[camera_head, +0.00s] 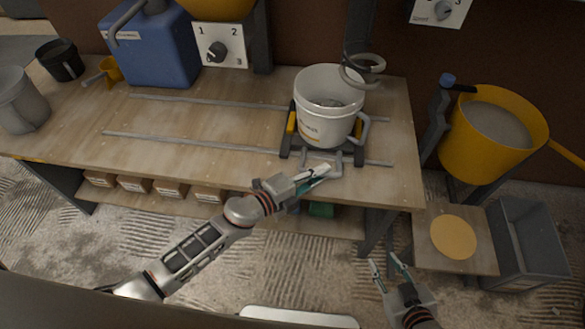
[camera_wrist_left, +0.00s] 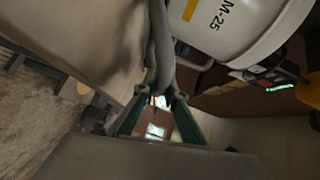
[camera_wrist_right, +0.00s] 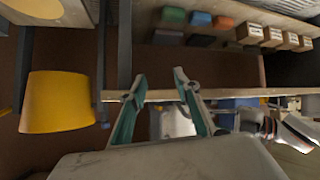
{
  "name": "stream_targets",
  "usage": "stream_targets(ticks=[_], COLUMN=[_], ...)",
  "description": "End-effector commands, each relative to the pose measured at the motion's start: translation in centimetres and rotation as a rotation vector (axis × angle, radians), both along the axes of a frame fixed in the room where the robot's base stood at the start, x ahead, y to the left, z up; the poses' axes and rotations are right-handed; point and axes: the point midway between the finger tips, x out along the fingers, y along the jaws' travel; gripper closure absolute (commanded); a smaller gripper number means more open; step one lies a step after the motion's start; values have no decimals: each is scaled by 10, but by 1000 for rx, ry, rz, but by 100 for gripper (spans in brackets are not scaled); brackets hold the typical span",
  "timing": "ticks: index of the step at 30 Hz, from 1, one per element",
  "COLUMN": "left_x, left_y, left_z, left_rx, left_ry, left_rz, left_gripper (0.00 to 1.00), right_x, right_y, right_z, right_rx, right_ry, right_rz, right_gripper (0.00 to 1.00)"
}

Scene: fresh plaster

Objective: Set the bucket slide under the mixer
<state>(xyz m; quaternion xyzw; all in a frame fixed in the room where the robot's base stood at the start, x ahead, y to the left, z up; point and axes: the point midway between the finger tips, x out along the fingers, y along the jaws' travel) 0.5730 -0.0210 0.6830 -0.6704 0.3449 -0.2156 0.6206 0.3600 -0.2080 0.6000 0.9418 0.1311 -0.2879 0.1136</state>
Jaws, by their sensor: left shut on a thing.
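The bucket slide (camera_head: 286,143) is a dark carriage with yellow sides on two rails, near the right end of the bench. A white bucket (camera_head: 318,92) stands upright on it; the left wrist view shows its side marked M-25 (camera_wrist_left: 236,28). The mixer's grey spiral whisk (camera_head: 362,70) hangs over the bucket's back right rim, not its centre. My left gripper (camera_head: 326,171) is shut on the slide's grey front handle (camera_head: 338,160), which also shows in the left wrist view (camera_wrist_left: 160,45). My right gripper (camera_head: 391,264) is open and empty, low in front of the bench.
Two metal rails (camera_head: 190,140) run along the bench, bare left of the slide. A blue canister (camera_head: 160,48) and a dial panel marked 1 and 2 (camera_head: 220,45) stand behind. A yellow tub (camera_head: 478,155) stands right, above a grey bin (camera_head: 527,240). Boxes sit below the bench.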

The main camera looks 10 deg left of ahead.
Motion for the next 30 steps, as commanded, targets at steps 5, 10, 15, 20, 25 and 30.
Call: stream_targets(ticks=[5, 10, 15, 20, 25, 30], left_x=[-2, -3, -3, -4, -4, -4], left_y=[-41, -64, -76, -81, -82, -82], left_z=[2, 1, 1, 0, 0, 1], left_rx=[-6, -4, -4, -3, -4, -4], left_ry=[2, 1, 1, 1, 0, 1], left_rz=[-4, -3, -2, -3, -3, -4], left_gripper=[100, 100, 100, 100, 100, 81], right_x=[-3, -2, -2, -2, -3, -5], right_y=[1, 1, 1, 0, 0, -1], right_z=[-3, -1, 0, 0, 0, -1], right_rx=[-1, -1, -1, -2, -2, -2], right_ry=[11, 8, 7, 7, 9, 11], right_rz=[4, 5, 6, 6, 5, 5], right_gripper=[68, 68, 68, 68, 68, 68])
